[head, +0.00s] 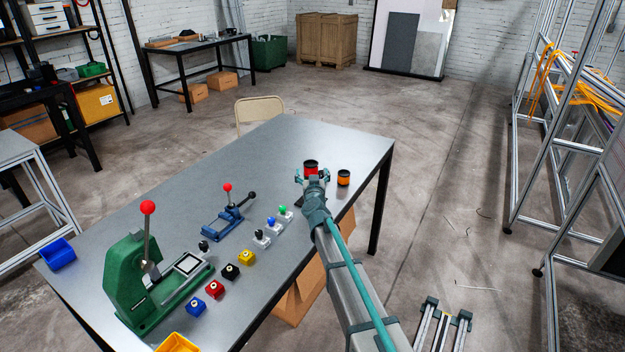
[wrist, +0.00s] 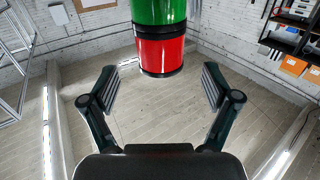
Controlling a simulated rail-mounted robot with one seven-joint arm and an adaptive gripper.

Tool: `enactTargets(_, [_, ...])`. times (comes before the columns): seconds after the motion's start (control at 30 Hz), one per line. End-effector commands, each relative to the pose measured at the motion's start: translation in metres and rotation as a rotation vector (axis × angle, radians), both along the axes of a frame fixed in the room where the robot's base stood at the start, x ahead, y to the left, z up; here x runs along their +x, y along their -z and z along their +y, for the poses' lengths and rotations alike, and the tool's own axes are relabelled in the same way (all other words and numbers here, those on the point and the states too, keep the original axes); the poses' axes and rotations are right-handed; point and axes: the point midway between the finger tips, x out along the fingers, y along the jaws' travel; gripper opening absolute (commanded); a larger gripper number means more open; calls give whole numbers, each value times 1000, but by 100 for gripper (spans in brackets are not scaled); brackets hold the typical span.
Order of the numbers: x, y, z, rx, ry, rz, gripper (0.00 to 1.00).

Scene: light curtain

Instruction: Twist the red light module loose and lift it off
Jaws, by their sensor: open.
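The red light module (head: 311,164) with a dark cap shows at the table's far right end in the head view, just beyond my gripper (head: 312,177). In the wrist view the red module (wrist: 161,56) is at the top centre, joined to a green module (wrist: 159,11) by a black ring. That view appears upside down, so red is the end of the stack. My gripper (wrist: 161,88) is open and empty, its fingers spread left and right of the module's line. The module lies ahead of the fingers, with no contact visible. My gripper hides the stack's lower part in the head view.
An orange module (head: 344,178) stands close to the right of my gripper on the grey table (head: 330,138). Several switches, a blue toggle clamp (head: 226,222) and a green press (head: 135,280) stand nearer. The table's far left part is clear.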

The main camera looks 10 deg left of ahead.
Motion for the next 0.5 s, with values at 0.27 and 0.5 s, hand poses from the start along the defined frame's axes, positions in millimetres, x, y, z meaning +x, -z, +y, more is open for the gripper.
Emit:
enactTargets(0.27, [42, 0, 8, -1, -1, 0, 87])
enactTargets(0.5, [49, 0, 9, 0, -1, 1, 87])
